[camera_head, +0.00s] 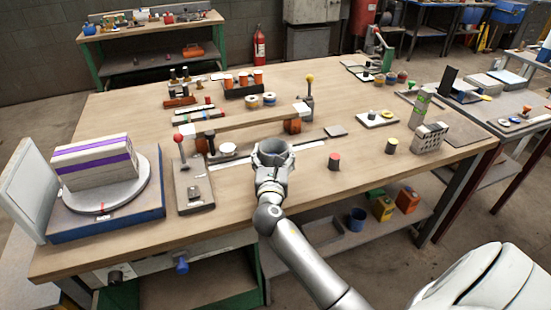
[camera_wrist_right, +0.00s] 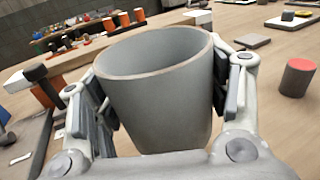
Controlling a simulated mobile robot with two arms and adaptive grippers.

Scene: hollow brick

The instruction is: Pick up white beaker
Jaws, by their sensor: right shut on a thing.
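The white beaker (camera_wrist_right: 160,85) looks light grey and open-topped, and it stands upright between the fingers of my right gripper in the right wrist view. My right gripper (camera_wrist_right: 165,110) is shut on it, with dark pads against its left and right sides. In the head view the beaker (camera_head: 272,150) shows near the front middle of the workbench, with my right gripper (camera_head: 273,165) around it. Its base is hidden, so I cannot tell whether it touches the bench. My left gripper is not in view.
A long wooden bar (camera_head: 250,119) lies just behind the beaker. A red-knobbed lever fixture (camera_head: 190,185) stands to the left, beside a blue turntable platform (camera_head: 110,215).

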